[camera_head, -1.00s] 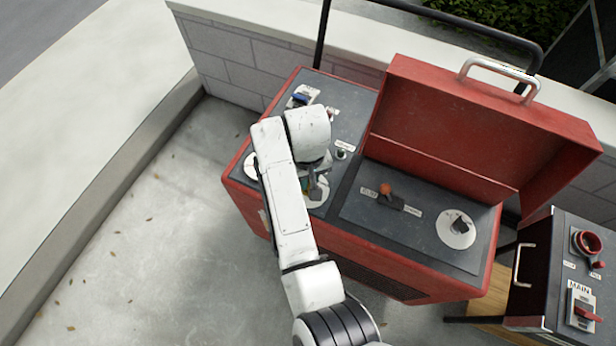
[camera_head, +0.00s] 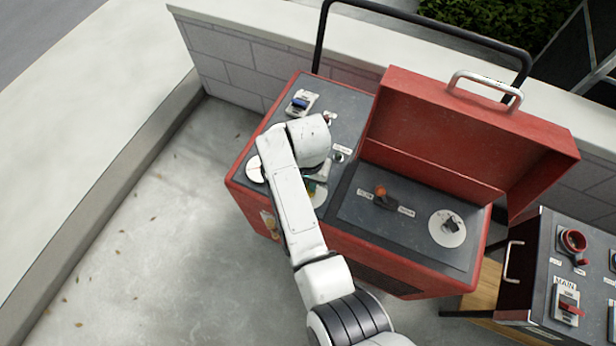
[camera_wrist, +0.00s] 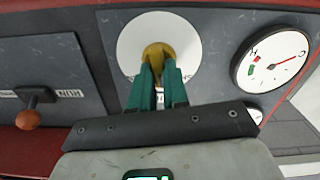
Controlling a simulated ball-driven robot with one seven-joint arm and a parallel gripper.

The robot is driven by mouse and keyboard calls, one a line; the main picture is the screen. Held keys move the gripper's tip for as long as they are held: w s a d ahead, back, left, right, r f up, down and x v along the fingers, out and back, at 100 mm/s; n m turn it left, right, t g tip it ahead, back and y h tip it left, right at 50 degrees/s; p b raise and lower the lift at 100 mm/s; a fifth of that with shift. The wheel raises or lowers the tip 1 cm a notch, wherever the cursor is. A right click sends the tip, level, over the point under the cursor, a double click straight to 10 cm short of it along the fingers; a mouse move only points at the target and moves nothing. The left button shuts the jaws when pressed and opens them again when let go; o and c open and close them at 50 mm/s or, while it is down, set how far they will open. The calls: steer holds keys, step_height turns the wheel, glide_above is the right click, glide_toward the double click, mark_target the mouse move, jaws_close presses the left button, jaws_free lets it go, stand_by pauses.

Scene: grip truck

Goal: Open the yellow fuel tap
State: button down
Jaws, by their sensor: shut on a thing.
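The yellow fuel tap (camera_wrist: 157,53) stands on a round white plate (camera_wrist: 128,45) in the wrist view. My gripper (camera_wrist: 160,72) has its two green fingers closed around the yellow handle. The fingers cover the lower part of the tap. In the head view my arm hides the tap. Only a bit of my gripper's green finger (camera_head: 310,188) shows beside the wrist, over the white plate (camera_head: 320,197) on the red machine's dark panel.
A gauge (camera_wrist: 272,64) sits right of the tap in the wrist view. A lever with an orange knob (camera_head: 381,191) and a black knob on a white disc (camera_head: 440,236) are to the right. The raised red lid (camera_head: 460,140) stands behind them. A blue switch (camera_head: 300,102) is at the back left.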

steer(key=m+p, duration=0.1)
steer(key=m, duration=0.1)
steer(key=m+p, duration=0.1)
steer(key=m, duration=0.2)
steer(key=shift+s+d+r+m, duration=0.1)
steer(key=shift+d+m, duration=0.05)
steer(key=shift+m, duration=0.15)
steer(key=m+p, duration=0.1)
steer(key=m, duration=0.4)
steer(key=shift+m, duration=0.3)
steer(key=c, duration=1.1)
jaws_free()
step_height(320, 180, up, 11)
steer(key=shift+f+p, duration=0.2)
steer(key=shift+p, duration=0.25)
